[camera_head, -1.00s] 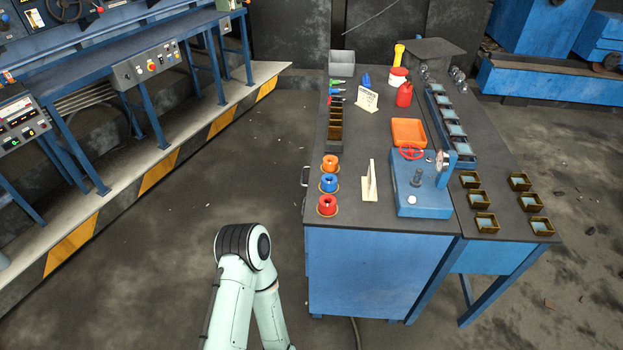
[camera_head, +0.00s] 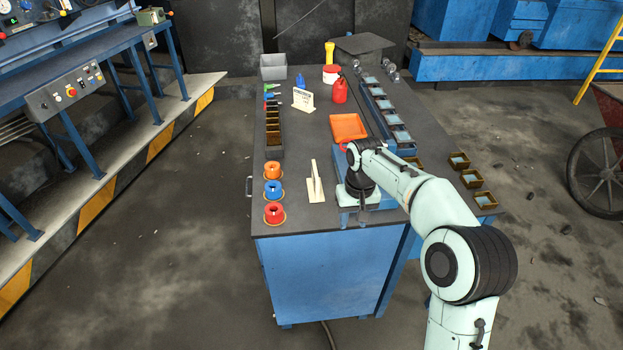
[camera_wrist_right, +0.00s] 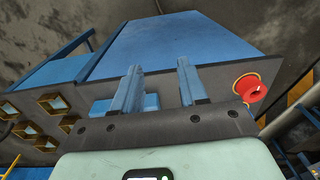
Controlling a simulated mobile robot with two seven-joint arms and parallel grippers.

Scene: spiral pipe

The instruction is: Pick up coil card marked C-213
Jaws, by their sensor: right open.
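A cream card (camera_head: 315,183) stands edge-on near the front of the bench, right of the coils; its marking cannot be read. A second cream card (camera_head: 303,99) stands farther back with dark lettering too small to read. I cannot tell which is C-213. My right gripper (camera_head: 362,207) points down at the front of the bench, right of the nearer card and apart from it. In the right wrist view its two blue fingers (camera_wrist_right: 158,88) are spread with nothing held between them. The cards do not show there. My left gripper is out of view.
Orange (camera_head: 274,170), blue (camera_head: 273,190) and red (camera_head: 274,213) coils line the bench's left edge; the red one shows in the wrist view (camera_wrist_right: 250,88). A blue device (camera_head: 344,198) is partly hidden behind my right arm. An orange tray (camera_head: 348,128) lies behind.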

